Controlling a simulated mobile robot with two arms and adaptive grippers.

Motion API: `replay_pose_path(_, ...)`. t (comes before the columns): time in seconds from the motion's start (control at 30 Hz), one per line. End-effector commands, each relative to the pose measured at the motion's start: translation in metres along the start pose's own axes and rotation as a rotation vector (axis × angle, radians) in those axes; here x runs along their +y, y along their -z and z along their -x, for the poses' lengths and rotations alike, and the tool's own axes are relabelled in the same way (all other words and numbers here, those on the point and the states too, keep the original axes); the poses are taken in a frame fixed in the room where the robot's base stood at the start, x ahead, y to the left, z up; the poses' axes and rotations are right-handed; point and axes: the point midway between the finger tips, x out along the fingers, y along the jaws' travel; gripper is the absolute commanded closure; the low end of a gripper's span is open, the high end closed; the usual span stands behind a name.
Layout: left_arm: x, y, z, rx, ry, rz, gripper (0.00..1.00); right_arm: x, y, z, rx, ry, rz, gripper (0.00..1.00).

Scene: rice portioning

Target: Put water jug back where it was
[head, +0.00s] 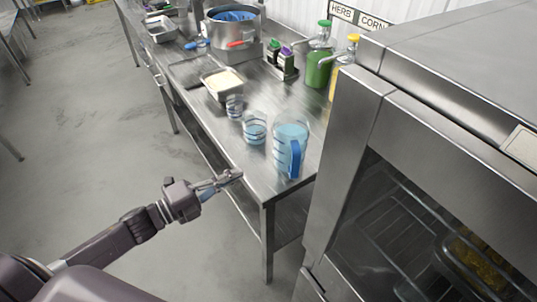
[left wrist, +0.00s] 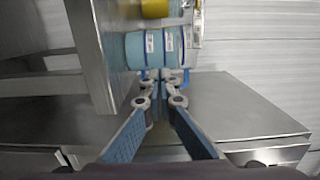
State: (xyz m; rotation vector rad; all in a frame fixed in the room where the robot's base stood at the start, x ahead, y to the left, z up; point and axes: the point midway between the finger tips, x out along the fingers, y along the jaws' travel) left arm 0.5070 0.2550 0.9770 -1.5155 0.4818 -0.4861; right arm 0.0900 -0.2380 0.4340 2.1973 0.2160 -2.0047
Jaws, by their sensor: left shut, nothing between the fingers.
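The water jug (head: 291,146), a clear measuring jug with blue water and a blue handle, stands upright on the steel counter (head: 255,180) near its near end. The handle faces the near side. My left gripper (head: 232,178) is shut and empty, to the left of the jug by the counter's edge and apart from it in the head view. In the left wrist view its fingertips (left wrist: 160,76) point toward blue-filled clear vessels (left wrist: 150,50); whether they touch anything there is unclear. My right gripper is not in view.
A smaller measuring cup (head: 255,127) with blue water and another clear cup (head: 235,106) stand beyond the jug. A pale-filled tray (head: 223,82), a pot (head: 233,30) and a green bottle (head: 318,62) are further back. A steel oven (head: 345,130) stands close on the right.

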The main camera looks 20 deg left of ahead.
Motion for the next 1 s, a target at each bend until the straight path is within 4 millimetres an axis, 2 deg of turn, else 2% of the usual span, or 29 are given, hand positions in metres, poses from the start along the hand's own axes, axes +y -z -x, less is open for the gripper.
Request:
replay_pose_path(0.6, -0.003, -0.001, -0.095, -0.002, 0.001, 0.001, 1.00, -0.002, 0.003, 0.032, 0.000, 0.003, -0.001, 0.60)
replay_pose_path(0.8, -0.001, -0.001, -0.112, -0.003, -0.001, 0.002, 1.00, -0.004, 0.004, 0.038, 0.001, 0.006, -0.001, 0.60)
replay_pose_path(1.0, 0.001, -0.001, -0.116, -0.002, -0.002, 0.002, 1.00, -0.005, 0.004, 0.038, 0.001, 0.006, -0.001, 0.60)
